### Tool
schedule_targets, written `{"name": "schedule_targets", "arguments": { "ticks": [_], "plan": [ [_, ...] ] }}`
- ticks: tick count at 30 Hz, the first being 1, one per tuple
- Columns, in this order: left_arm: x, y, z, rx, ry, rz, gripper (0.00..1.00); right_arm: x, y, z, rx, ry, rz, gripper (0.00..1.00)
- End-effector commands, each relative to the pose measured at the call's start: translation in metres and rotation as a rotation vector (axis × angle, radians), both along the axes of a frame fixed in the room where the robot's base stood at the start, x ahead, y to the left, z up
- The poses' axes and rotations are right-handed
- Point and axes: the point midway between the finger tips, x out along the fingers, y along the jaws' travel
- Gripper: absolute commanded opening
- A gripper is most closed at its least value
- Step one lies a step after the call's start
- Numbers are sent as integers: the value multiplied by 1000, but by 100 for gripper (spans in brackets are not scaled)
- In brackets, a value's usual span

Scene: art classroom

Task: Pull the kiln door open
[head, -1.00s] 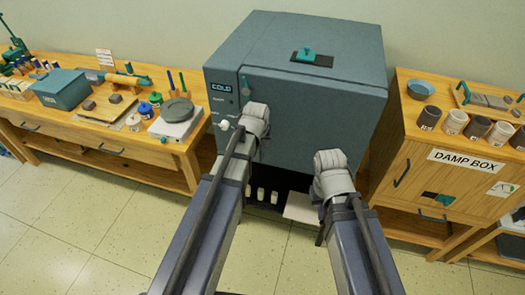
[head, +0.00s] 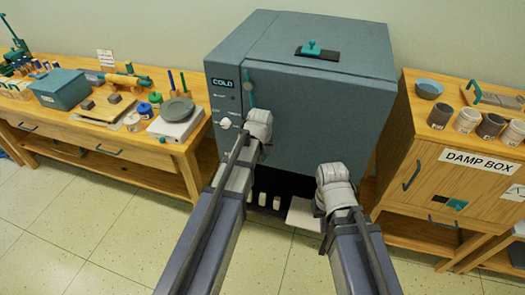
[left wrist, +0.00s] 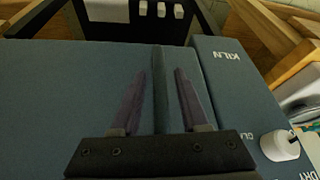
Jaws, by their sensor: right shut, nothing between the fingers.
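The blue-grey kiln (head: 320,110) stands in the middle of the head view, its front door (head: 310,125) shut. A vertical bar handle (head: 248,82) runs down the door's left side, partly hidden by my left gripper (head: 258,124). In the left wrist view my left gripper (left wrist: 160,75) is open, with one finger on each side of the handle bar (left wrist: 161,90) and gaps showing between. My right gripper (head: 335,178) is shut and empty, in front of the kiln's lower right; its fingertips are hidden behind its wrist.
A control panel (head: 223,100) reading COLD, with a white knob (head: 225,123), is left of the door. A wooden workbench (head: 165,150) with tools is on the left. The damp box cabinet (head: 440,190) with cups on top stands close on the right. Tiled floor (head: 100,240) is clear in front.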

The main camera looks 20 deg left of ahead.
Motion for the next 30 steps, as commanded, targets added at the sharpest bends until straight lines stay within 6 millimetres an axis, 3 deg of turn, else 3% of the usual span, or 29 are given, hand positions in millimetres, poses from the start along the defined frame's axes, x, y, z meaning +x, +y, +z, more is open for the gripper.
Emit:
{"name": "schedule_targets", "arguments": {
  "ticks": [2,11,30],
  "plan": [
    [0,0,0,0,0,0,34,0,0,0,0,0,0,0],
    [0,0,0,0,0,0,0,0,0,0,0,0,0,0],
    [0,0,0,1,0,0,0,0,0,0,0,0,0,0]
  ]
}}
